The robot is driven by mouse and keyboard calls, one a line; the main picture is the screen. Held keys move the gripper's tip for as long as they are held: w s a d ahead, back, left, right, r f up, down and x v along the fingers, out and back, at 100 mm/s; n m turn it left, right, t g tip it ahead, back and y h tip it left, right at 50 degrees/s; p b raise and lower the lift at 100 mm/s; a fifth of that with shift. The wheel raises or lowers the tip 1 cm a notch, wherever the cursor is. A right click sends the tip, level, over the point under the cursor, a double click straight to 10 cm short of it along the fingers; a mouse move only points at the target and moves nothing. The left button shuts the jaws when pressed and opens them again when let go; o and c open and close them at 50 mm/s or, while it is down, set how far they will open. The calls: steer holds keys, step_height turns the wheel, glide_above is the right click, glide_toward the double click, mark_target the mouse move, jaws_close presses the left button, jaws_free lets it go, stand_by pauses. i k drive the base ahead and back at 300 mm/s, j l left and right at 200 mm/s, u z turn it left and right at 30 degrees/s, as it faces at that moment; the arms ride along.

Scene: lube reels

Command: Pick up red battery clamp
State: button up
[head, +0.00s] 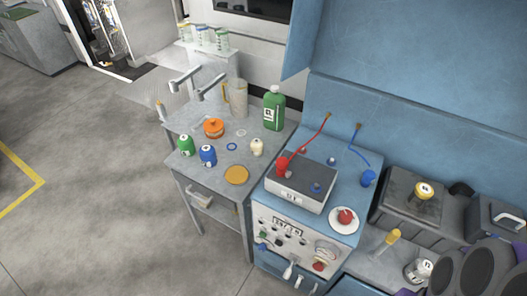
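The red battery clamp (282,166) is at the back left of a grey box (300,188) on top of the blue cabinet (262,232). A red cable (311,138) runs from it up to the blue back panel. A blue clamp (368,178) hangs or rests to the right of the box on a blue cable (349,153). Whether either clamp grips a terminal is too small to tell. The fingers of my gripper do not show in the head view.
A steel table (194,147) on the left holds a green bottle (274,108), a clear jug (236,99), an orange pot (214,128) and small jars. Black cases (407,200) stand right. Left floor is clear.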

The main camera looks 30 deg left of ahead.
mark_target(282, 164)
steer(key=u, duration=1.25)
steer(key=j+z, duration=0.1)
steer(key=j, duration=1)
